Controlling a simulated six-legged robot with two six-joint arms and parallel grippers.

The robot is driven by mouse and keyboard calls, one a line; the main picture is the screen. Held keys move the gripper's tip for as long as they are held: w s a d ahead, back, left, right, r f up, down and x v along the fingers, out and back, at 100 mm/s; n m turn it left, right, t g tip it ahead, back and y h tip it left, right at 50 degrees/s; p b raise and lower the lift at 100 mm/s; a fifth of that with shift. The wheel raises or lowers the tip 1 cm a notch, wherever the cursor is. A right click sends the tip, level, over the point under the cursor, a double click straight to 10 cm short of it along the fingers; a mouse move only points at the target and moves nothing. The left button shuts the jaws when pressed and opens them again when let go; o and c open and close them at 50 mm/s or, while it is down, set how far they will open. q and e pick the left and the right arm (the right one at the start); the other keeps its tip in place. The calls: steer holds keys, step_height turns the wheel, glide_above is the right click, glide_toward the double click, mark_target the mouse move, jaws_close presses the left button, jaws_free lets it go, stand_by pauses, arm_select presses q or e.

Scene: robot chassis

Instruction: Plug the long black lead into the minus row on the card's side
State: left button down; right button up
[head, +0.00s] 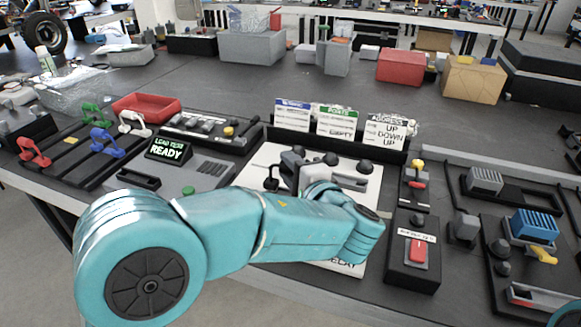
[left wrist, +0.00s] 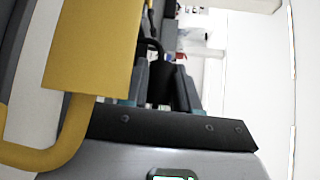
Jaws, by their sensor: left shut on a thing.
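My left gripper (left wrist: 166,92) is shut on a black piece (left wrist: 165,78), which I take to be the plug of the long black lead. A thin black cable (left wrist: 151,44) curves above it in the left wrist view. In the head view my left arm reaches over the white board (head: 262,160), and its wrist hides much of the board. A black loop (head: 271,181) shows at the board's left side. Three cards stand behind the board: one with a blue header (head: 292,116), a green PORTS card (head: 336,121) and an ADDRESS card (head: 386,131). I cannot make out the minus row. My right gripper is out of view.
A LEAD TEST panel (head: 170,149) reading READY is left of the board. A red-switch box (head: 412,262) stands close on its right. A blue finned block (head: 534,225) is farther right. Coloured handles (head: 104,142) and a red tray (head: 147,106) lie at the left.

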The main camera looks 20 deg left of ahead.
arm_select(q)
steer(key=shift+f+b, duration=0.5)
steer(key=shift+f, duration=0.15)
steer(key=shift+f, duration=0.2)
steer(key=c, duration=0.8)
jaws_free()
steer(key=shift+o, duration=0.2)
